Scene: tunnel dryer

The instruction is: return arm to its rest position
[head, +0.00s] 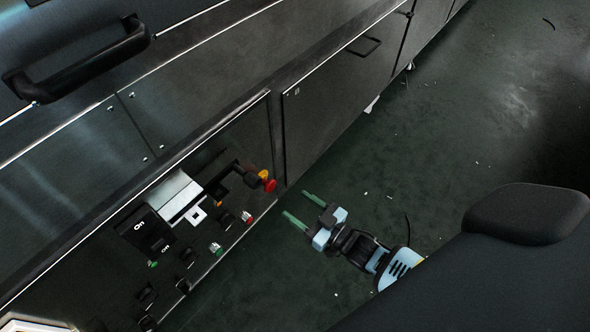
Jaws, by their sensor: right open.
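My right gripper (304,209) is at the centre right of the head view. Its two greenish fingers stand apart with nothing between them, so it is open and empty. It points up and left toward the dryer's control panel (215,270). In the picture a gap of dark floor lies between the fingertips and the panel's edge; whether it is clear of the panel in depth I cannot tell exactly. My right arm (400,265) runs from the gripper to the lower right and passes behind a dark part of my body. My left gripper is not in view.
The panel carries a red and yellow button (268,181), a silver-white box (178,197), a black unit marked "On" (146,232) and several small knobs. A black handle (80,60) sticks out at upper left. The green floor (470,120) at right is mostly clear.

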